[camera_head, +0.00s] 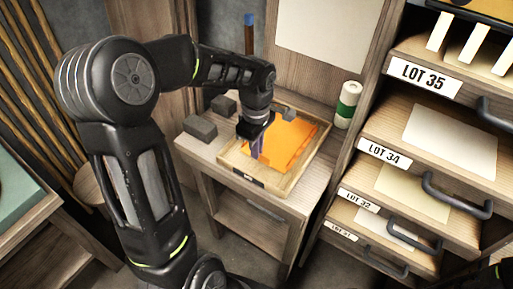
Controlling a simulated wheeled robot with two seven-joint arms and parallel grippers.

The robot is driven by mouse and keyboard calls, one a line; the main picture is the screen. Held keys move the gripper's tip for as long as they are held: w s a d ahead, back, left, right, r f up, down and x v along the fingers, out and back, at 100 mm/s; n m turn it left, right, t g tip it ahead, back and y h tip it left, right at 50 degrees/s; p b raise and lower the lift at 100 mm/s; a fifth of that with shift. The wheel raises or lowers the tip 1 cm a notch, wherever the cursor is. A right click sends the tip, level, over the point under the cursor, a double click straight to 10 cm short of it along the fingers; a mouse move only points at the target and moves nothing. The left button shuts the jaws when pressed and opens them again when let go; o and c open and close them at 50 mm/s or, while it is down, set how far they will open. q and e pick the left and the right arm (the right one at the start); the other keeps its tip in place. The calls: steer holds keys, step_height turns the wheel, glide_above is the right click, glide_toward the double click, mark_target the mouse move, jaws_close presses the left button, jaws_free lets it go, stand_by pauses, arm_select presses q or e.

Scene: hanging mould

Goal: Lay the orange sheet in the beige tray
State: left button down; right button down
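The orange sheet (287,144) lies inside the shallow beige tray (316,150) on a small wooden table. Its left part is hidden behind my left gripper. My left gripper (257,150) comes down over the left side of the tray, at the left edge of the sheet. A narrow purple strip shows at its fingertips; I cannot tell what it belongs to. I cannot make out whether the fingers are open, shut or touching the sheet. My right gripper is not in view.
Several grey blocks (200,127) are near the tray, one at its far edge. A white and green bottle (347,105) stands right of it. Drawers with lot labels (424,77) and dark handles are at the right. A teal-topped surface (14,188) is at the left.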

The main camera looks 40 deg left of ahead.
arm_select(q)
steer(key=c, duration=2.1)
jaws_free()
steer(key=shift+f, duration=0.2)
steer(key=o, duration=0.5)
steer(key=shift+c, duration=0.2)
step_height(320, 180, up, 12)
steer(key=shift+r, duration=0.2)
